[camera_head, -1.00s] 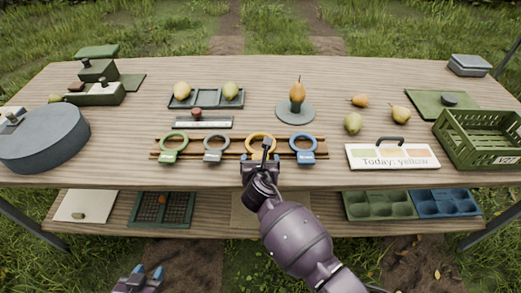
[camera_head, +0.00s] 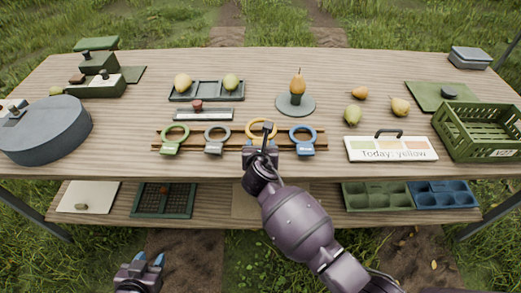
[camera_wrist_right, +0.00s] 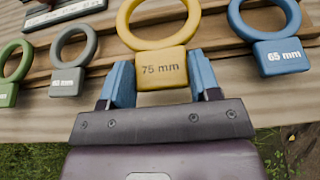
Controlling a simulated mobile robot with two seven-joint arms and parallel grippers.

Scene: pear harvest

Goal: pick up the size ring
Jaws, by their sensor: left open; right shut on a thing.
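Four size rings stand in a row: green (camera_head: 174,136), grey (camera_head: 217,137), yellow (camera_head: 262,130) and blue (camera_head: 302,137). The yellow ring's tag reads "75 mm" in the right wrist view (camera_wrist_right: 162,68); the blue one's (camera_wrist_right: 281,56) reads "65 mm". My right gripper (camera_head: 262,152) is shut on the yellow ring's tag, one blue finger on each side. The yellow ring shows slightly higher than its neighbours; whether it is clear of the rack, I cannot tell. My left gripper (camera_head: 149,260) is open and empty, below the table's front edge in the picture.
The wooden rack (camera_head: 194,147) lies under the rings. A sign (camera_head: 391,156) reading "Today: yellow" and a green crate (camera_head: 448,140) stand at the right. A pear stands on a round grey stand (camera_head: 311,104) behind the rings. A grey drum (camera_head: 62,130) is at the left.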

